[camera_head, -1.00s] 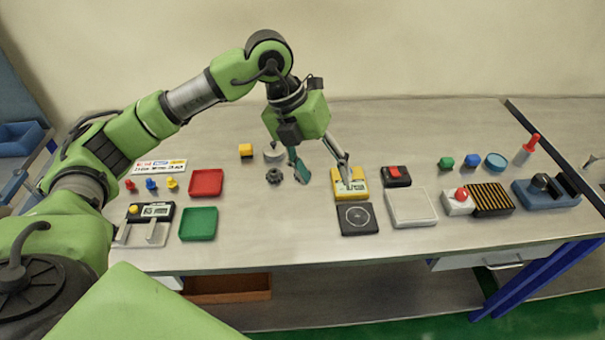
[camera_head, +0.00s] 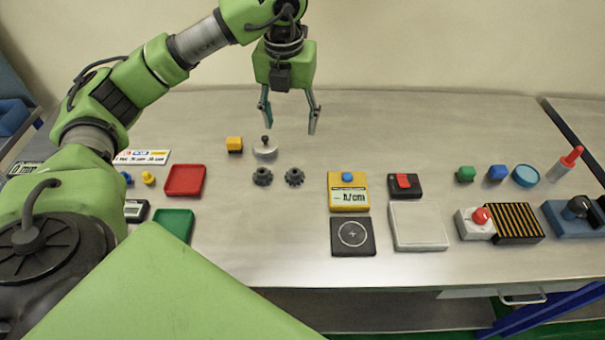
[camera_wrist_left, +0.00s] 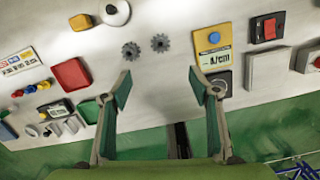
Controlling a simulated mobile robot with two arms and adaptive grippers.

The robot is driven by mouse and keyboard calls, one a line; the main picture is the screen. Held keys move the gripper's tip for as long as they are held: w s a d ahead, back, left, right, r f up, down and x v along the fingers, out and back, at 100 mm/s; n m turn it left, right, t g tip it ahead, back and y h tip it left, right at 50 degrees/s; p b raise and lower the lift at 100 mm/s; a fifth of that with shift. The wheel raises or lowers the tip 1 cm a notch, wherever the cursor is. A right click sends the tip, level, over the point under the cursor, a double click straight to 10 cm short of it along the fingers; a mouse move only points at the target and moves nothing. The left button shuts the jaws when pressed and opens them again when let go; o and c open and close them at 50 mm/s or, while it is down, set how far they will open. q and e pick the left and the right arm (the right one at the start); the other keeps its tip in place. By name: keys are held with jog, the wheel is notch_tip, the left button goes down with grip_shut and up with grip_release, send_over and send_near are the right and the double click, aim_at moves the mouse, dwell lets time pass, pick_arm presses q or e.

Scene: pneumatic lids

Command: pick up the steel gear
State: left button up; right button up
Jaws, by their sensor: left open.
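Two small dark grey gears lie side by side on the table, a left gear (camera_head: 262,176) and a right gear (camera_head: 294,177). They look alike, and I cannot tell by colour which is the steel one. In the left wrist view the same gears show as a left gear (camera_wrist_left: 131,50) and a right gear (camera_wrist_left: 160,42), beyond the fingertips. My left gripper (camera_head: 289,118) is open and empty, raised above the table behind the gears in the head view. Its spread fingers (camera_wrist_left: 160,91) also show in the wrist view, with nothing between them. My right gripper is not in view.
A silver knobbed weight (camera_head: 265,150) stands just behind the left gear, beside a yellow block (camera_head: 234,144). A yellow meter (camera_head: 348,192) and a black pad (camera_head: 353,237) lie to the right. A red tray (camera_head: 185,180) lies left. Table in front of the gears is clear.

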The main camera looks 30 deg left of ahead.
pick_arm(q)
notch_tip(320, 180, down, 4)
jog(key=b, duration=0.3)
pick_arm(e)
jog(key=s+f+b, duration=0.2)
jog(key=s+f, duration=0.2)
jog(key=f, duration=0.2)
pick_arm(q)
jog(key=p, duration=0.1)
send_near(295, 172)
notch_tip(295, 172, down, 4)
jog(key=shift+a+f+p, duration=0.1)
jog(key=shift+a+p, duration=0.05)
jog(key=shift+p, duration=0.4)
jog(key=shift+f+p, duration=0.35)
jog(key=shift+f, duration=0.1)
jog(key=f, duration=0.1)
jog(key=f+p, duration=0.1)
jog(key=f, duration=0.1)
jog(key=shift+w+a+f+p, duration=0.1)
jog(key=shift+w+f+p, duration=0.2)
jog(key=shift+w, duration=0.1)
jog(key=shift+w+f, duration=0.1)
jog(key=shift+f, duration=0.35)
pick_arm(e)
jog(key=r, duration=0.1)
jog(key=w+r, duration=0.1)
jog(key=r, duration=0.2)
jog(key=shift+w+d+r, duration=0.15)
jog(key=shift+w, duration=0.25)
